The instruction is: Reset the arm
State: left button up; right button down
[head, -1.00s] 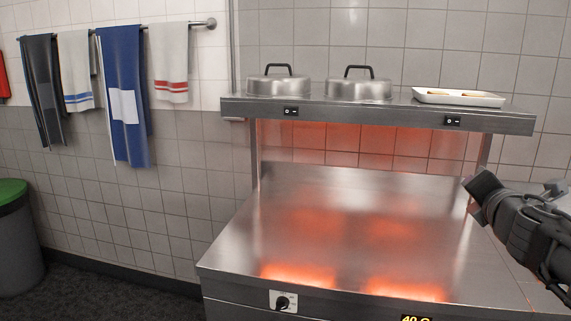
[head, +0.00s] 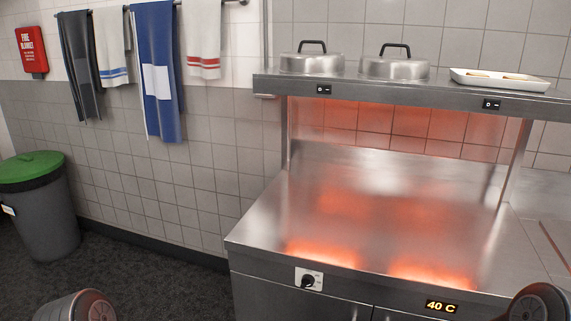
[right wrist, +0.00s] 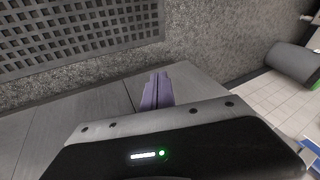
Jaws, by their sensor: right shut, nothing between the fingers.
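My right gripper (right wrist: 158,78) shows in the right wrist view with its two purple-grey fingers together, shut and empty. It is in front of grey panels (right wrist: 95,108), apart from any object as far as I can see. In the head view only rounded parts of my arms show at the bottom left and bottom right edges. My left gripper is out of view, and the right gripper is not seen in the head view.
A steel warming counter (head: 262,232) with glowing heat patches has a shelf (head: 400,88) above it, holding two domed lids (head: 311,62) (head: 394,68) and a white tray (head: 500,82). A green-lidded bin (head: 45,220) stands left. A dark grid mat (right wrist: 75,32) lies on the floor.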

jog(key=s+a+f+g, duration=0.1)
jog(key=s+a+f, duration=0.1)
jog(key=s, duration=0.4)
jog(key=s+a+f+g, duration=0.2)
jog(key=s+a+f, duration=0.1)
jog(key=s, duration=0.3)
jog(key=shift+s+a+f+n+g+y, duration=0.3)
jog(key=shift+s+a+f, duration=0.1)
jog(key=shift+f, duration=0.2)
